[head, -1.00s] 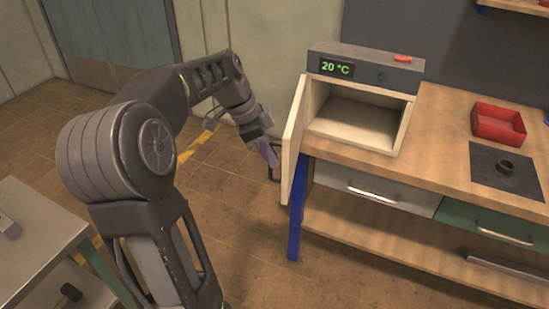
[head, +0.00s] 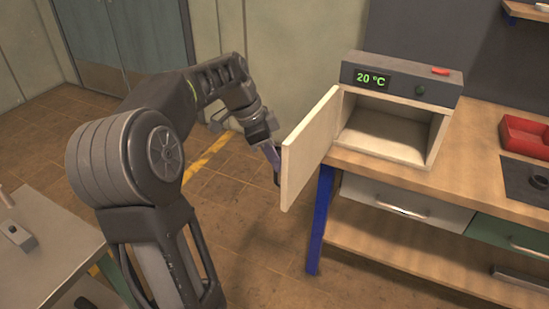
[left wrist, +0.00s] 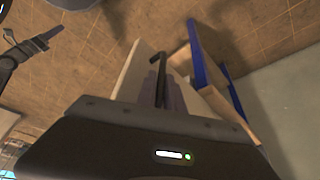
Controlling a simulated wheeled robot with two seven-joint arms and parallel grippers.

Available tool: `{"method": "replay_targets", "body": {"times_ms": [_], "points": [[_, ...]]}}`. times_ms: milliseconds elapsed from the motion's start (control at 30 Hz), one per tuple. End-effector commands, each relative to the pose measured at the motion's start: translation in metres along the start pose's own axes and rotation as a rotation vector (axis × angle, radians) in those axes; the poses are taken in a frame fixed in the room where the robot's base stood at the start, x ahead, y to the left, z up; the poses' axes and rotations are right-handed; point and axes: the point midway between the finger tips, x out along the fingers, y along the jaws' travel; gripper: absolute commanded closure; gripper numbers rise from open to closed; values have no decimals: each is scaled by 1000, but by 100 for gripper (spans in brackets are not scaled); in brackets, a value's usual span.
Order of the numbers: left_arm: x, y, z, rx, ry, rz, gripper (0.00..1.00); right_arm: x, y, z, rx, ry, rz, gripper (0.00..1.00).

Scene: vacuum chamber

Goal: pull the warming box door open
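The warming box (head: 400,78) is a grey-topped pale box on the bench, with a green "20 °C" display. Its pale door (head: 310,150) stands wide open on the left side, inner face towards my head camera, and the box interior looks empty. My left gripper (head: 274,162) is at the door's outer side near its free edge, partly hidden by the door. In the left wrist view, the two fingers (left wrist: 161,90) are close together around the black door handle (left wrist: 158,62), beside the pale door panel (left wrist: 134,72). My right gripper is not in view.
The wooden bench (head: 470,150) has a blue leg (head: 320,215) below the door and drawers under its top. A red tray (head: 524,136) is at right. A grey side table (head: 45,250) stands at lower left. Floor left of the door is clear.

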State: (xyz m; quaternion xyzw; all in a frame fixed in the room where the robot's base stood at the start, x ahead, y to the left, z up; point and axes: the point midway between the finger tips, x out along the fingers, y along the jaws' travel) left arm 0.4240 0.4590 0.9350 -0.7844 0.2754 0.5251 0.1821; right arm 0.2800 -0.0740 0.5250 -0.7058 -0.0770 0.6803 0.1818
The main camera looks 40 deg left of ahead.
Motion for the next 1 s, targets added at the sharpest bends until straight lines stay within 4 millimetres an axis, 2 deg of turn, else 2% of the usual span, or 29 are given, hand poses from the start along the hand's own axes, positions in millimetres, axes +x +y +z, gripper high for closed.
{"method": "replay_targets", "body": {"times_ms": [33, 233, 567, 767, 1000], "points": [[0, 0, -1, 1, 2, -1, 84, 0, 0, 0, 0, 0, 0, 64], [0, 0, -1, 2, 1, -1, 68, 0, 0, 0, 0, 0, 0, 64], [-3, 0, -1, 2, 1, -2, 68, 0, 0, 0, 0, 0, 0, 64], [-26, -1, -1, 2, 2, -4, 68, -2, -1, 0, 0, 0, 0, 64], [-66, -1, -2, 3, 1, -3, 68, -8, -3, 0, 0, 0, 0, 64]]}}
